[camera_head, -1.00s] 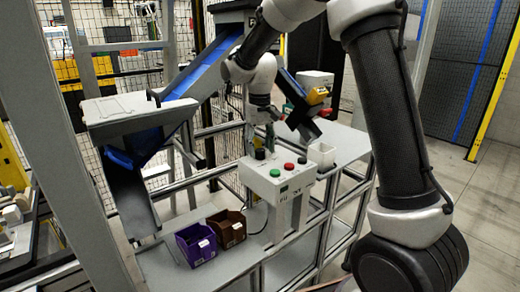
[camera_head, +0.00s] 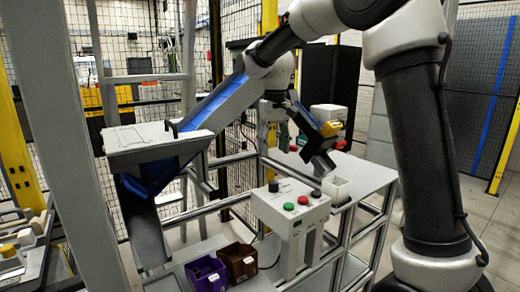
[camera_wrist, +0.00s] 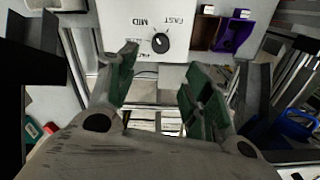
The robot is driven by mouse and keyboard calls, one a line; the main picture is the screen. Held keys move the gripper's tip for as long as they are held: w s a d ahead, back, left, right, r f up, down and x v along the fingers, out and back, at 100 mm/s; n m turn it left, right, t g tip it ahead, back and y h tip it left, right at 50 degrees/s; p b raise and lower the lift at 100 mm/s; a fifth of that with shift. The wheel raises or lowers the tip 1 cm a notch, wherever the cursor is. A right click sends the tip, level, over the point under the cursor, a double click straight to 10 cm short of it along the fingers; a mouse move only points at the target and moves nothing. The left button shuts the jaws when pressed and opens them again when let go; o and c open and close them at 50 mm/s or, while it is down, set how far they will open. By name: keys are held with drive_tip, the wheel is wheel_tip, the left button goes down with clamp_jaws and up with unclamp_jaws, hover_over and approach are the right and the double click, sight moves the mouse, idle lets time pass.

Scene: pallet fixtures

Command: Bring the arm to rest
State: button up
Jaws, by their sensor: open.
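My arm reaches in from the upper right of the head view and bends down over the workstation. My gripper (camera_wrist: 160,95) shows in the wrist view with its two green-padded fingers spread apart and nothing between them. In the head view the gripper (camera_head: 285,130) is small and partly hidden behind the arm's end, above and behind the control box (camera_head: 290,215). In the wrist view the control box (camera_wrist: 120,22) with its black speed knob (camera_wrist: 160,42) lies beyond the fingertips. I cannot see any contact.
A purple bin (camera_head: 206,275) and a brown bin (camera_head: 238,262) stand on the lower shelf. A blue-lined chute (camera_head: 215,100) slopes down at the left. A grey post (camera_head: 60,150) rises at the left.

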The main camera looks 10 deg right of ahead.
drive_tip(key=s+d+t, duration=0.1)
drive_tip(key=s+d, duration=0.4)
drive_tip(key=s, duration=0.5)
drive_tip(key=s+d+m+t, duration=0.1)
drive_tip(key=s+d, duration=0.4)
drive_tip(key=s, duration=0.5)
drive_tip(key=s+d+t, duration=0.2)
drive_tip(key=s+d, duration=0.2)
drive_tip(key=s, duration=0.7)
drive_tip(key=shift+d+m, duration=0.4)
